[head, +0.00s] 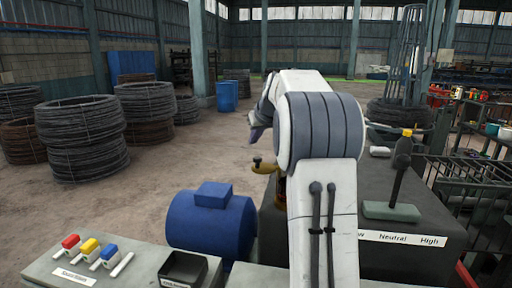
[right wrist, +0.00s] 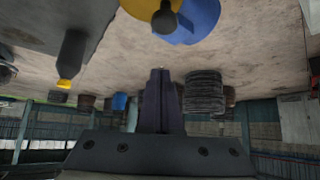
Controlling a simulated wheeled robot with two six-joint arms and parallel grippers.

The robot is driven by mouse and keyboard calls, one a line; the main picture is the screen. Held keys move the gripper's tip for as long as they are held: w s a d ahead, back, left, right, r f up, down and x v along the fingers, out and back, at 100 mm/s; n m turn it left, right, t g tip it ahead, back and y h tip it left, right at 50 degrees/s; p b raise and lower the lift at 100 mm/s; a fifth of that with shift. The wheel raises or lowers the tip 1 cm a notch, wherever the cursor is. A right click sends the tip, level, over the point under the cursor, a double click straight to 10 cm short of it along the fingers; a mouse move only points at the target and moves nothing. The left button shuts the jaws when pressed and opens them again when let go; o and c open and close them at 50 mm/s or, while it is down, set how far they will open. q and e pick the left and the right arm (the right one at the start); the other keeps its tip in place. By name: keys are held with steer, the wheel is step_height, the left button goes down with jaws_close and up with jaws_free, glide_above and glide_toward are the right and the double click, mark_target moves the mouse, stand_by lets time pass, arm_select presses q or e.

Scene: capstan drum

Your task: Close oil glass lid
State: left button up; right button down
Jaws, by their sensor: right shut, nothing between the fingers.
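The oil glass lid (head: 265,169) is a brass-yellow piece with a small black knob. It juts out to the left beside my right arm in the head view. In the right wrist view the yellow lid (right wrist: 145,9) and its dark knob show at the top edge. The oil glass itself is mostly hidden behind my arm, so I cannot tell how the lid sits on it. My right gripper (head: 256,134) is above and beyond the lid, apart from it. Its dark fingers (right wrist: 162,75) are together and empty. My left gripper is not in view.
A blue motor (head: 212,226) stands left of the dark machine housing (head: 420,252). A gear lever (head: 398,172) rises on the right by the "Neutral" and "High" labels. Coloured switches (head: 90,247) and a black tray (head: 184,268) are front left. Wire coils (head: 82,137) stand farther back.

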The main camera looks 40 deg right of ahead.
mark_target(255, 165)
step_height(255, 165, down, 4)
steer(key=shift+w+r+p, duration=0.1)
steer(key=shift+r+p, duration=0.15)
steer(key=shift+p, duration=0.8)
steer(key=shift+s+a+f, duration=0.15)
steer(key=shift+s+f, duration=0.1)
steer(key=shift+s, duration=0.35)
